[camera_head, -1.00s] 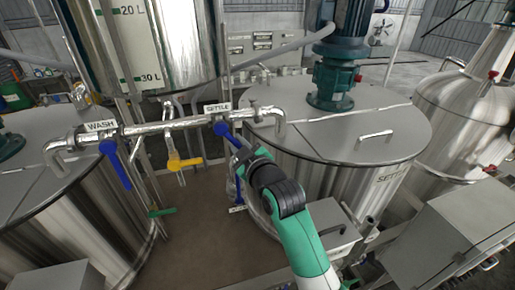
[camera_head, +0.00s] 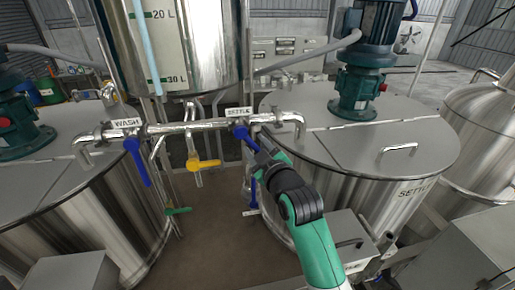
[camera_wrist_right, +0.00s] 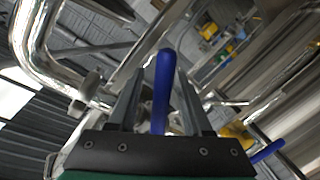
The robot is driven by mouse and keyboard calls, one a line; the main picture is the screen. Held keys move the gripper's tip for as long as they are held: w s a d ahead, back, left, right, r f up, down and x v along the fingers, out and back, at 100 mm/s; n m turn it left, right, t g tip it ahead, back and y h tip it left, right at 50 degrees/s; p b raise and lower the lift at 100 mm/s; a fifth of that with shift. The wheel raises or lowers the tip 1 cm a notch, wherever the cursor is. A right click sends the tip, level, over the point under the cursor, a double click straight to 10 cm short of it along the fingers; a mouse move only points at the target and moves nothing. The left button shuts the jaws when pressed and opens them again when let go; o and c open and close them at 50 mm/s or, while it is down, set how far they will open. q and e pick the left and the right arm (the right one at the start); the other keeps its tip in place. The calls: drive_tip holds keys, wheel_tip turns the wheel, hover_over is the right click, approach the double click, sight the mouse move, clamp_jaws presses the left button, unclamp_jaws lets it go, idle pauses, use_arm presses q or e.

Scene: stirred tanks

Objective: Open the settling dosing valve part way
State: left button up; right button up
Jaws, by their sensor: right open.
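The settling dosing valve, under the SETTLE label (camera_head: 239,111), has a blue lever handle (camera_head: 243,134) on the right part of the horizontal steel pipe. The lever slants down to the right. My right gripper (camera_head: 261,152) is at the lever's lower end and partly hides it. In the right wrist view, the blue lever (camera_wrist_right: 163,80) stands between the two open fingers of my right gripper, with a visible gap on either side. My left gripper is in neither view.
The WASH valve's blue lever (camera_head: 137,161) hangs at the left of the pipe (camera_head: 182,127). A yellow-handled valve (camera_head: 204,163) hangs between the two. Another blue handle (camera_head: 253,193) stands below my right gripper. The settling tank (camera_head: 350,130) fills the right.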

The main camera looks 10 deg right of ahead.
drive_tip(key=shift+s, duration=0.1)
drive_tip(key=s+d+r+p, duration=0.1)
drive_tip(key=s+p, duration=0.4)
drive_tip(key=s, duration=0.6)
drive_tip(key=shift+d+r+p, duration=0.15)
drive_tip(key=shift+d+p, duration=0.2)
drive_tip(key=shift+d, duration=0.05)
